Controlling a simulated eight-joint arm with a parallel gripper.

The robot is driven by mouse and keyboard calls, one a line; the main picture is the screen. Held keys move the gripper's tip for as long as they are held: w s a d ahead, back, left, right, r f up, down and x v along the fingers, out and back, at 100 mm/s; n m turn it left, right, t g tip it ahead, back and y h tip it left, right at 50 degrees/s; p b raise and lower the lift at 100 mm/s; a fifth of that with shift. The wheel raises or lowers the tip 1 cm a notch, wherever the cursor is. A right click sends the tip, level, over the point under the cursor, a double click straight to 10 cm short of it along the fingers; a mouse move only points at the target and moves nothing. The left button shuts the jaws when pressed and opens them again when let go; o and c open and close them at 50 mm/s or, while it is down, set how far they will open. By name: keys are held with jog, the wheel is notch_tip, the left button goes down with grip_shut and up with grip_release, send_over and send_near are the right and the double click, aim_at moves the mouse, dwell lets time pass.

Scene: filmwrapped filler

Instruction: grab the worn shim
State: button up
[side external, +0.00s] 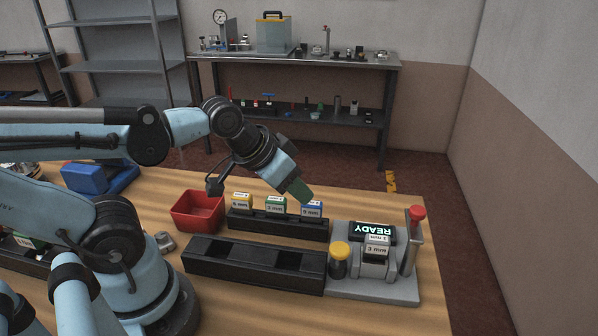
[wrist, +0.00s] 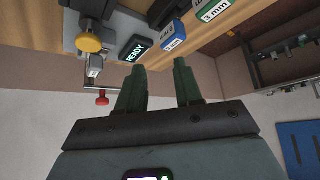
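A grey block labelled "3 mm" (side external: 376,249) sits in the grey fixture (side external: 400,291) at the right of the bench; no wear can be made out. Three capped blocks stand in the rear black rack (side external: 270,226): yellow (side external: 242,202), green "3 mm" (side external: 275,205) and blue (side external: 311,208). The green block (wrist: 213,10) and blue block (wrist: 173,40) also show in the wrist view. My gripper (side external: 301,191) is above and behind the blue block, tilted down to the right. In the wrist view its green fingers (wrist: 158,66) are apart with nothing between them.
A red bin (side external: 198,211) stands left of the rear rack. The front black rack (side external: 254,268) has open slots.

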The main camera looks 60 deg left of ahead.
jog(key=o, duration=0.4)
